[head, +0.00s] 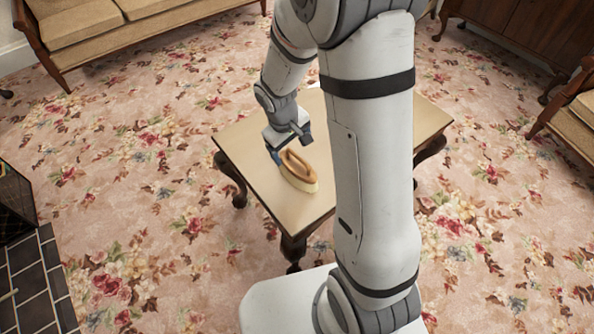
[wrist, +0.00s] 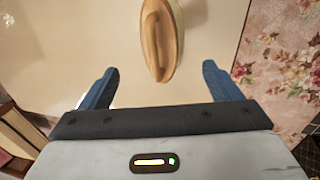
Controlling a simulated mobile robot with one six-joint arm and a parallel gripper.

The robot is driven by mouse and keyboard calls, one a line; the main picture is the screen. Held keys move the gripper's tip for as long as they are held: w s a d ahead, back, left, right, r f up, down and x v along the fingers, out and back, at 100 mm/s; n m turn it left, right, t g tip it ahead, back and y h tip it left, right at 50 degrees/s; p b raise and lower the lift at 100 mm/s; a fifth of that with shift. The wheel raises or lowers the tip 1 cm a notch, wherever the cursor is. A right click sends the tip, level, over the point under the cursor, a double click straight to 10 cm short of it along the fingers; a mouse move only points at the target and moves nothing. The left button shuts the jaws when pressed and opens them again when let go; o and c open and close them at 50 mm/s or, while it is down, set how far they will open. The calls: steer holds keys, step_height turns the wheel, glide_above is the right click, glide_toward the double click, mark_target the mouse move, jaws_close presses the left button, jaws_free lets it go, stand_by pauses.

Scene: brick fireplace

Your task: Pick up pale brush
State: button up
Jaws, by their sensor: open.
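The pale brush (head: 298,172) lies on the small wooden table (head: 257,153), its tan wooden back and handle up and its pale bristles down. In the wrist view the brush (wrist: 160,40) lies ahead of the fingertips, roughly centred between them, its far end cut off by the top edge. My gripper (wrist: 160,75) is open, its two blue fingers apart and nothing between them. In the head view my gripper (head: 276,155) is at the brush's left side, close to it. I cannot tell the exact height of the fingers over the table.
My arm hides the right part of the table in the head view. A sofa (head: 130,30) stands at the back left, a dark cabinet (head: 530,35) at the back right. Floral carpet (head: 130,190) surrounds the table.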

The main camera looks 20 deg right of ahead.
mark_target(297, 165)
steer(key=f, duration=0.1)
steer(key=f+b, duration=0.1)
steer(key=f, duration=0.1)
steer(key=shift+w+d+f, duration=0.15)
steer(key=shift+w+f, duration=0.05)
steer(key=shift+f, duration=0.1)
steer(key=f+b, duration=0.1)
steer(key=f, duration=0.1)
steer(key=d+f+b, duration=0.1)
steer(key=f, duration=0.2)
steer(key=shift+w+d+f, duration=0.1)
steer(key=shift+w+f, duration=0.05)
steer(key=shift+f, duration=0.1)
steer(key=shift+r, duration=0.1)
steer(key=shift+c, duration=0.4)
steer(key=c, duration=1)
